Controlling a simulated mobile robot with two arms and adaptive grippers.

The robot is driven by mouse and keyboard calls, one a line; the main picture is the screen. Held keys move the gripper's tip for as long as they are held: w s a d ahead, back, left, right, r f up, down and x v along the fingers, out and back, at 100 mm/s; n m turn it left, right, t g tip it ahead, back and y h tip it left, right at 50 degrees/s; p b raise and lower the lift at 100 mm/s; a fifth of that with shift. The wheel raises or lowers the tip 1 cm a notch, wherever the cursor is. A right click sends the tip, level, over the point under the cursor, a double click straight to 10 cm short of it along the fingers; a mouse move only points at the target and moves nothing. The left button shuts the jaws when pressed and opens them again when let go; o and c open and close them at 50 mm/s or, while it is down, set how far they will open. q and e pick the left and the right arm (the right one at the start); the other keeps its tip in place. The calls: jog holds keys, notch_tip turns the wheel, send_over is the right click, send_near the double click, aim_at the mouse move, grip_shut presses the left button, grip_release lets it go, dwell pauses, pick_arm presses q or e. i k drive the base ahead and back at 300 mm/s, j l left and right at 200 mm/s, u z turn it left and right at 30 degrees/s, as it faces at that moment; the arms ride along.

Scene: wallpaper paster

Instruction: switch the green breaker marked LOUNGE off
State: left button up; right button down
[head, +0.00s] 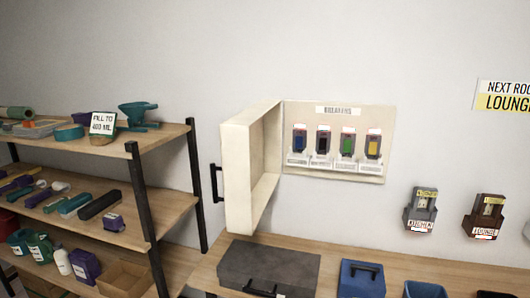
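The green breaker (347,146) is third from the left in a row on the cream breaker panel (368,114) on the wall, under a plate that reads BREAKERS. The small label below the green breaker is too blurred to read surely, and I cannot tell its switch position. Beside it are a blue breaker (300,142), a dark breaker (323,144) and a yellow breaker (373,146). The panel's cream door (236,175) stands open to the left, with a black handle (216,183) on its outer side. Neither of my grippers is in view.
A wooden bench (410,268) below the panel holds a dark grey toolbox (270,268) and a blue box (362,279). A loaded shelf rack (150,215) stands left. Wall units marked KITCHEN (421,210) and LOUNGE (485,216) hang right, below a sign (503,96).

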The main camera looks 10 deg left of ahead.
aim_at(347, 146)
jog(key=i+j+z, duration=0.2)
jog(key=j+z, duration=0.2)
jog(key=j, duration=0.9)
jog(key=j+z, duration=0.4)
jog(key=j, duration=0.9)
jog(key=i+l, duration=0.5)
jog(key=l, duration=0.25)
jog(key=i+l, duration=0.25)
jog(key=l, duration=0.1)
